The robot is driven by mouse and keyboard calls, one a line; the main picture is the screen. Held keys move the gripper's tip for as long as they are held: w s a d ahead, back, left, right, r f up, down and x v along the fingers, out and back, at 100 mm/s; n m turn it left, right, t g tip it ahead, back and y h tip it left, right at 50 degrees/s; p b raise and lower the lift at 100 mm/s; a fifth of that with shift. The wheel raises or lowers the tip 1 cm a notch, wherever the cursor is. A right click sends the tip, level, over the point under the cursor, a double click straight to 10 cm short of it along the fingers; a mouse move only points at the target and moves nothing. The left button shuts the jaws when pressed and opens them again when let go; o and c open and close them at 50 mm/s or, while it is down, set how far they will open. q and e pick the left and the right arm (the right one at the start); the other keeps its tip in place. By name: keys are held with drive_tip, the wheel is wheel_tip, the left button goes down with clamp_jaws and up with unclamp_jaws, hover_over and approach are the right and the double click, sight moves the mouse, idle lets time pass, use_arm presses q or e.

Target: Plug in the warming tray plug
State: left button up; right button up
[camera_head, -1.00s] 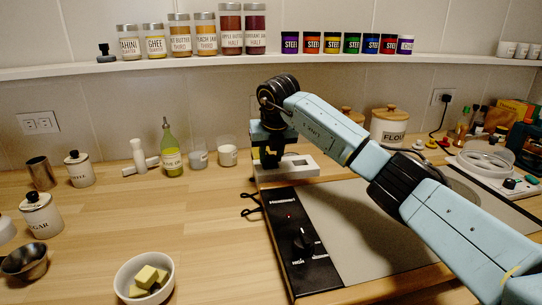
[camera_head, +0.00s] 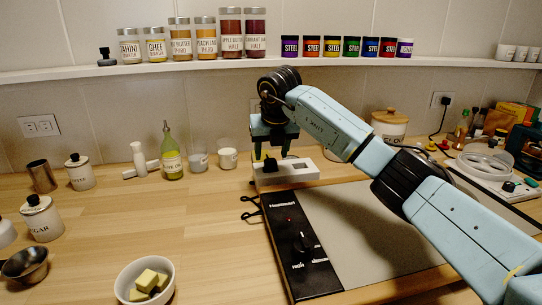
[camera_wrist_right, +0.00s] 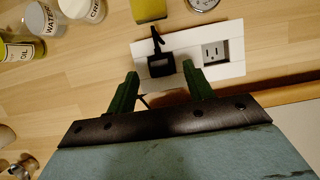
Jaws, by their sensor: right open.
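The warming tray (camera_head: 375,225) lies on the counter, with a black control panel and a small red light lit on it. A white outlet strip (camera_head: 300,172) sits behind it. The black plug (camera_wrist_right: 160,65) is at the strip's left socket, with its cord end sticking up; it also shows in the head view (camera_head: 270,165). The right socket (camera_wrist_right: 213,52) is empty. My right gripper (camera_wrist_right: 162,88) is open, its green fingers on either side of the plug with gaps; in the head view it hangs just above the strip (camera_head: 273,152). My left gripper is out of view.
A butter bowl (camera_head: 144,283) is at the front. Black cord loops (camera_head: 251,207) lie beside the tray. The left-middle counter is clear.

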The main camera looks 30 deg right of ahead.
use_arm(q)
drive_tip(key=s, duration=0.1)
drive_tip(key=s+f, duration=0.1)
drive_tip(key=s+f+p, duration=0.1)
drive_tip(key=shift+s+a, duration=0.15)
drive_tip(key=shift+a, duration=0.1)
use_arm(e)
drive_tip(key=d+v, duration=0.1)
drive_tip(key=v, duration=0.8)
drive_tip(key=shift+a+r, duration=0.25)
drive_tip(key=shift+a, duration=0.25)
